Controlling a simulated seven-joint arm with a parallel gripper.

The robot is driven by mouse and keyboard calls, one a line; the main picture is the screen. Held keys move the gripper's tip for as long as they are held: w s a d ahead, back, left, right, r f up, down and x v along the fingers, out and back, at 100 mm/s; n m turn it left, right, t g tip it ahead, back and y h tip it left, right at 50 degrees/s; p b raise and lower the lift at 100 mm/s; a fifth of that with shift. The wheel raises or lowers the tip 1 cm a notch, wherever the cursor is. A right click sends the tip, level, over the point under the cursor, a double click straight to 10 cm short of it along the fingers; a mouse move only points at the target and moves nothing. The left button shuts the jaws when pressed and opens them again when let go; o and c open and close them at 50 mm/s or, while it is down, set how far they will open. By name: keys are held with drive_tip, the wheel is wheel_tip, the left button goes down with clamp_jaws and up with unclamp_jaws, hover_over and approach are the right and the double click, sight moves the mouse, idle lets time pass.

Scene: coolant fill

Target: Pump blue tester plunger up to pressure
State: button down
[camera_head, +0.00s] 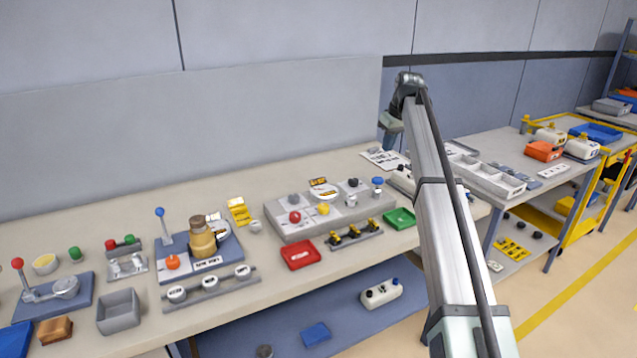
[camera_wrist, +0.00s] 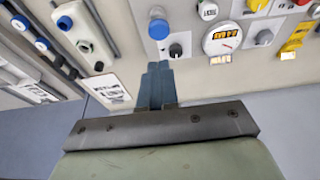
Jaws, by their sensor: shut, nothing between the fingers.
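The blue tester plunger (camera_head: 377,181) has a round blue head on a pale stem. It stands at the right end of a low grey tester block (camera_head: 300,228) on the bench. In the wrist view the blue plunger (camera_wrist: 158,26) is just beyond my fingertips. A round white gauge (camera_head: 323,189) with a red needle is on the same block, and it also shows in the wrist view (camera_wrist: 221,39). My gripper (camera_wrist: 155,66) is shut and empty, with a visible gap to the plunger. In the head view my gripper (camera_head: 391,128) is above and behind the plunger.
A dark knob (camera_wrist: 176,50) is close beside the plunger. Red (camera_head: 300,255) and green (camera_head: 399,218) trays lie in front of the block. A blue-based station (camera_head: 200,250) with a lever stands to the left. The wall is close behind the bench.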

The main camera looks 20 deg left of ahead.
wheel_tip(320, 180, up, 2)
drive_tip(key=shift+w+r, duration=0.1)
drive_tip(key=shift+r, duration=0.15)
hover_over(377, 178)
drive_tip(key=f, duration=0.7)
drive_tip(key=s+f, duration=0.1)
drive_tip(key=f, duration=0.3)
drive_tip(key=shift+d+f, duration=0.35)
drive_tip(key=shift+d, duration=0.05)
drive_tip(key=shift+d+x, duration=0.2)
drive_tip(key=shift+x, duration=0.8)
drive_tip(key=shift+s, duration=0.1)
